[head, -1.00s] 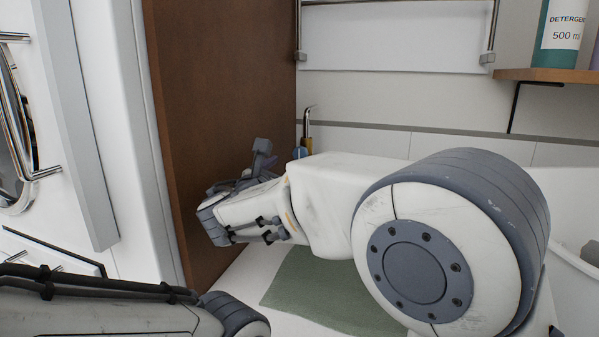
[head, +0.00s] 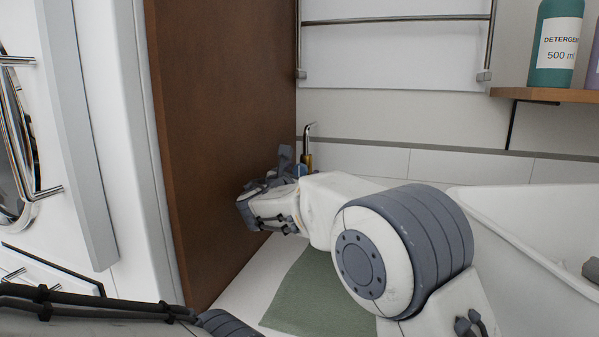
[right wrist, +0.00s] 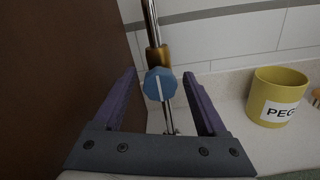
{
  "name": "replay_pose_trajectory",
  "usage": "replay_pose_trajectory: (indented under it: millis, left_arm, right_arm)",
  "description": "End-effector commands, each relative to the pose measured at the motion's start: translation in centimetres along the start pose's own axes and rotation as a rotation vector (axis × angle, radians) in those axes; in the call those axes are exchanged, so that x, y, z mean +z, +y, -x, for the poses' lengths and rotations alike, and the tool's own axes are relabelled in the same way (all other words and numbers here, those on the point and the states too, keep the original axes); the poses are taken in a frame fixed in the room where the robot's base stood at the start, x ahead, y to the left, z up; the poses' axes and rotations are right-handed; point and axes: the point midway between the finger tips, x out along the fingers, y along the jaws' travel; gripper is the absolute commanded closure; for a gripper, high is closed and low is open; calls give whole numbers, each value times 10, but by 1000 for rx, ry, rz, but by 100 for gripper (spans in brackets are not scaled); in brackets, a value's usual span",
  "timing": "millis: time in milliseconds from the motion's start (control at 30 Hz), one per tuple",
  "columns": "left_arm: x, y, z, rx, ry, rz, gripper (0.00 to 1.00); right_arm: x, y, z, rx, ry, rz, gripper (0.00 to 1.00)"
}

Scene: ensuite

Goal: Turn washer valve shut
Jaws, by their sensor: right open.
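The washer valve has a blue knob (right wrist: 160,84) with a white line on its face, on a brass body (right wrist: 158,56) below a chrome pipe, in the right wrist view. The line runs close to upright, tilted slightly. My right gripper (right wrist: 163,85) is open, its two fingers on either side of the knob in the picture. I cannot tell how far the knob is beyond the fingertips. In the head view, the brass valve (head: 308,160) shows just behind my right gripper (head: 285,160), which hides most of the knob. Only my left arm shows at bottom left; its gripper is out of view.
A brown panel (head: 220,130) stands close to the left of my right gripper. A yellow PEGS pot (right wrist: 277,97) stands right of the valve. A green mat (head: 315,300) lies below. A white basin (head: 540,225) is at right, under a shelf (head: 545,95) with detergent (head: 556,45).

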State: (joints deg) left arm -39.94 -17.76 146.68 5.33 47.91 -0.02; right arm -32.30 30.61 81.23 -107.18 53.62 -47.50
Motion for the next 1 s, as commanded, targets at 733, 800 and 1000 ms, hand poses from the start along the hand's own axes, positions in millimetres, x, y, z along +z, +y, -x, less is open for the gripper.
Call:
replay_pose_trajectory:
  millis: [733, 800, 1000]
  left_arm:
    - [1, -2, -22, 0, 0, 0, 100]
    - [2, -2, -31, 0, 0, 0, 100]
    - [3, -4, -57, 0, 0, 0, 100]
  right_arm:
    - [-4, -1, 1, 0, -2, -117, 100]
    - [-5, -1, 1, 0, -2, -165, 100]
    - [-6, -1, 1, 1, -2, -341, 100]
